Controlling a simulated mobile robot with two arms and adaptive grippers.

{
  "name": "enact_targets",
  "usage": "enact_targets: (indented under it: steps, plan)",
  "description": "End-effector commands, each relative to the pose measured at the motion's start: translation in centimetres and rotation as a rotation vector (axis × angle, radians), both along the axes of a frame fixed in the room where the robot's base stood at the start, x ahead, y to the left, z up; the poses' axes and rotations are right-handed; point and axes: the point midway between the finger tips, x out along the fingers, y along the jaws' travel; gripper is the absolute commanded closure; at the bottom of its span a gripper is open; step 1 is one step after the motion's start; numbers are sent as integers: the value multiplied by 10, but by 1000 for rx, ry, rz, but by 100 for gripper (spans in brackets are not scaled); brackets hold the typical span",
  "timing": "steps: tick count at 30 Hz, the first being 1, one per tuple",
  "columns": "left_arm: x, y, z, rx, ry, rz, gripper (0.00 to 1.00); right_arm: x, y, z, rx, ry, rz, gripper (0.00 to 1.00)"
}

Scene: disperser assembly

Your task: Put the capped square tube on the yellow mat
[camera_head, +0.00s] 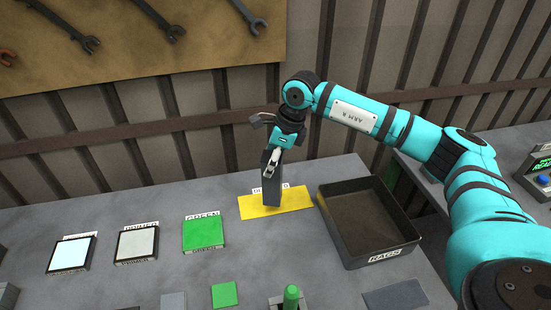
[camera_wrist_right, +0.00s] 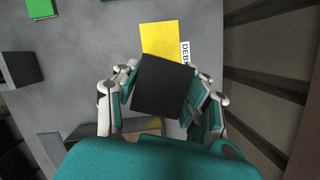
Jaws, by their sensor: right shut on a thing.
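The dark grey square tube (camera_head: 271,190) stands upright in my right gripper (camera_head: 271,162), over the yellow mat (camera_head: 295,201). Its lower end meets the mat in the head view; I cannot tell whether it touches or hovers just above. In the right wrist view the tube's dark square end (camera_wrist_right: 163,86) faces the camera between the fingers of my right gripper (camera_wrist_right: 168,92) and covers part of the yellow mat (camera_wrist_right: 160,38). I cannot make out a separate cap. My left gripper is not in view.
A dark tray labelled RAGS (camera_head: 385,247) stands right of the mat. A green cylinder (camera_head: 291,296) stands near the front.

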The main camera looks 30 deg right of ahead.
Motion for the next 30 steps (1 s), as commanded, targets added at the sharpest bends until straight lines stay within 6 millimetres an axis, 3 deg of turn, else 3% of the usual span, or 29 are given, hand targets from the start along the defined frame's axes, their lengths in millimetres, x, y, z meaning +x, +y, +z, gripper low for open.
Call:
enact_targets:
  steps: [4, 8, 18, 29, 30]
  plan:
    - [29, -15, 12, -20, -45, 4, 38, 17, -15, 2, 3, -2, 0, 89]
    - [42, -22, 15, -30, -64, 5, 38, 22, -21, -1, 3, -3, 2, 89]
    - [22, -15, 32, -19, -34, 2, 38, 22, -21, -34, 3, -2, 3, 89]
    - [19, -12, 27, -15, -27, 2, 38, 23, -21, -40, 3, -4, 3, 89]
    - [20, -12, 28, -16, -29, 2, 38, 22, -22, -41, 1, 0, 2, 53]
